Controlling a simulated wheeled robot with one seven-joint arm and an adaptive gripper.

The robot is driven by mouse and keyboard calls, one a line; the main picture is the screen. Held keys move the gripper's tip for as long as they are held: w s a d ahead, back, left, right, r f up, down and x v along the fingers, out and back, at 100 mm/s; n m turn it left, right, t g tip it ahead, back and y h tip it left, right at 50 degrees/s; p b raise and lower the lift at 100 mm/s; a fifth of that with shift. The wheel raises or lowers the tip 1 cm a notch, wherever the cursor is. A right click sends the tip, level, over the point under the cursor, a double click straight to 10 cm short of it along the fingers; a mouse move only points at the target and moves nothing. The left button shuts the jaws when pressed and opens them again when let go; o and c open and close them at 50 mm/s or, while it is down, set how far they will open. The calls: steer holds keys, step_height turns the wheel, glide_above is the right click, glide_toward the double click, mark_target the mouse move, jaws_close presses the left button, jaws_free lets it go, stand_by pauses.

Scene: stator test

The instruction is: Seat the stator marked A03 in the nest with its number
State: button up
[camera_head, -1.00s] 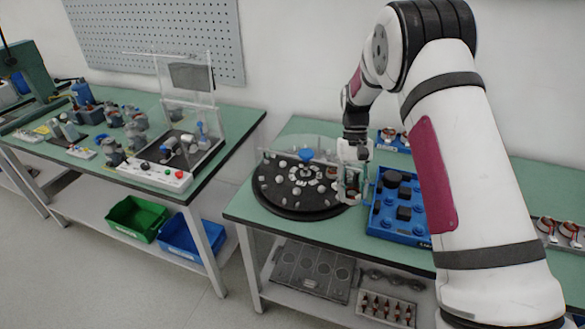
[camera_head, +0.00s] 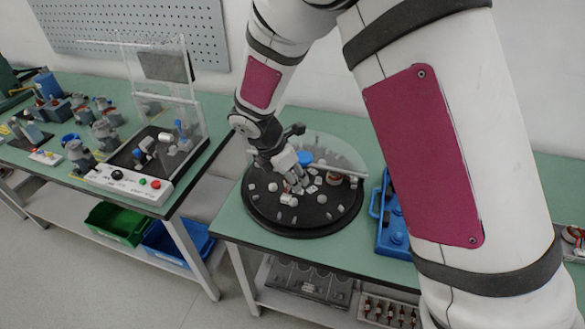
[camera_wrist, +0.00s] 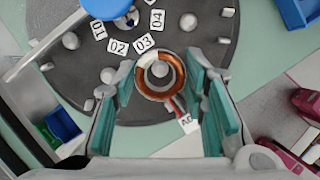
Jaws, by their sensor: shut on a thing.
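The stator (camera_wrist: 177,86), a copper-wound ring with a small white tag (camera_wrist: 188,123), is between my gripper's (camera_wrist: 160,90) teal fingers in the wrist view. The tag's characters are only partly readable. A grey post (camera_wrist: 160,69) shows inside the ring's bore. The ring lies over the dark round dial (camera_wrist: 85,95), in line with the printed label 03 (camera_wrist: 144,42). I cannot tell whether the ring rests on the dial or is above it. In the head view, my gripper (camera_head: 291,182) is over the front middle of the dial (camera_head: 300,223); the held stator is not clear there.
Labels 01 (camera_wrist: 98,30), 02 (camera_wrist: 118,47) and 04 (camera_wrist: 156,20) circle the blue hub (camera_wrist: 108,6). Grey posts stand around the dial. A reddish part (camera_head: 335,178) sits at the dial's right. A clear guard (camera_head: 345,152) stands behind; a blue tray (camera_head: 390,235) is right.

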steer(key=b, duration=0.2)
glide_above(295, 199)
steer(key=shift+s+a+f, duration=0.1)
steer(key=shift+a+f, duration=0.1)
steer(key=shift+f, duration=1)
steer(key=shift+s+a+f, duration=0.1)
steer(key=shift+a+f, duration=0.1)
steer(key=shift+f, duration=0.95)
steer(key=shift+f+b, duration=0.8)
steer(key=shift+f, duration=0.55)
steer(key=o, duration=1.3)
steer(key=shift+r, duration=0.1)
steer(key=v, duration=1.1)
steer(key=shift+s+a+r, duration=0.2)
steer(key=shift+r, duration=0.15)
